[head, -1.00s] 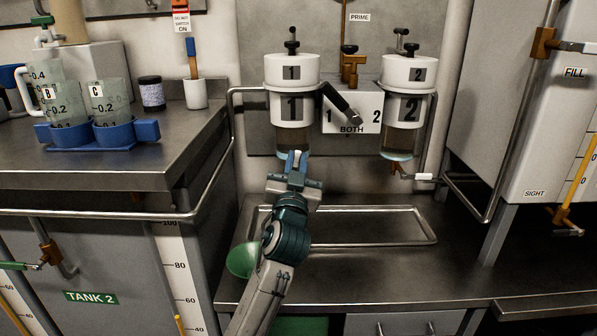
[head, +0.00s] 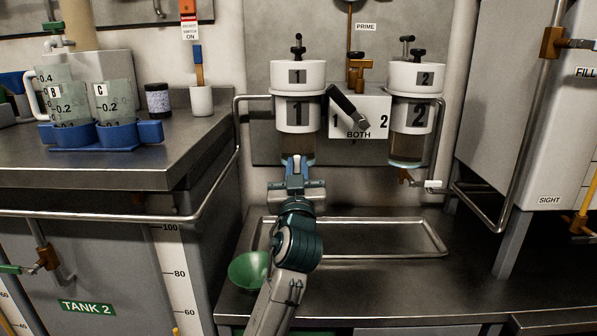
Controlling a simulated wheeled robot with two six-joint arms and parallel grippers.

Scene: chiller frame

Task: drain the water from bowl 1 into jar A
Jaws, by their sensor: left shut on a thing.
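Bowl 1 (head: 298,147) is the clear lower part of the left filter unit, under a white body marked 1. Brownish liquid shows in it. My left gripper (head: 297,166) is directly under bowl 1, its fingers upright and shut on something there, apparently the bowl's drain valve. The fingers hide that part. On the right unit, a brown drain valve (head: 404,176) hangs under bowl 2 (head: 407,150). I see no jar marked A. Jars marked B (head: 66,105) and C (head: 113,100) stand in a blue holder at the left. My right gripper is not in view.
A metal-railed drip tray (head: 390,254) lies below the units. A green funnel-like thing (head: 246,271) is at its left, partly hidden by my arm. The selector lever (head: 347,105) is between the units. The steel counter (head: 150,165) with its rail is at the left.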

